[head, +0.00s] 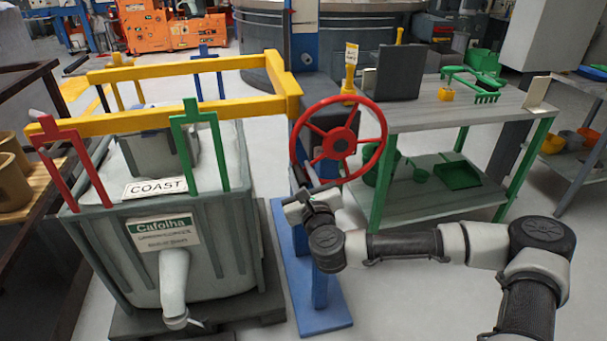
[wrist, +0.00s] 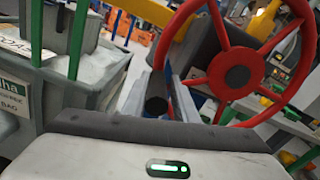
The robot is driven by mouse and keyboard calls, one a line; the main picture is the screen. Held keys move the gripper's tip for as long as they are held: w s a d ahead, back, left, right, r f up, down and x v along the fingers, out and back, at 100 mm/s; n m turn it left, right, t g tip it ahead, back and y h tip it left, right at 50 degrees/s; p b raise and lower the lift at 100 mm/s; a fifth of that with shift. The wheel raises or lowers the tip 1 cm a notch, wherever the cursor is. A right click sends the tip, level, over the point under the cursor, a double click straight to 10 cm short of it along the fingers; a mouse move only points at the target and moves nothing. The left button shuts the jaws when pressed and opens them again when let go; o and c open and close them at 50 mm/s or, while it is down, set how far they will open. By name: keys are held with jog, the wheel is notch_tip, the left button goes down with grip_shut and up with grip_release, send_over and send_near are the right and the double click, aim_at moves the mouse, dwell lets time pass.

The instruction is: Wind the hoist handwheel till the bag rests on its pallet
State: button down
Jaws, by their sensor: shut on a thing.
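The red handwheel (head: 338,142) has a dark hub and stands on a blue post in the middle of the head view. Its handle (wrist: 156,105) shows end-on in the wrist view as a dark round grip. My gripper (head: 308,196) is at the wheel's lower left, shut on the handle. The fingertips are partly hidden. The grey bulk bag (head: 195,262), labelled Cafolha, hangs under the yellow frame (head: 185,70) by red, green and blue straps or hooks. A dark pallet (head: 255,311) lies beneath it; I cannot tell whether they touch.
A grey workbench (head: 440,112) with green legs and tools stands close to the right of the wheel. A blue base plate (head: 318,305) lies under the post. A dark rack (head: 55,240) stands at the left. Bare floor shows between bench and post.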

jog(key=shift+s+a+f, duration=0.15)
jog(key=shift+s+a, duration=0.2)
jog(key=shift+a, duration=0.1)
jog(key=c, duration=1.6)
grip_release()
jog(key=shift+a, duration=0.1)
jog(key=shift+w+d+r, duration=0.15)
jog(key=shift+d+r, duration=0.05)
jog(key=shift+d, duration=0.1)
jog(key=shift+p+v, duration=5.05)
jog(key=shift+v, duration=3.65)
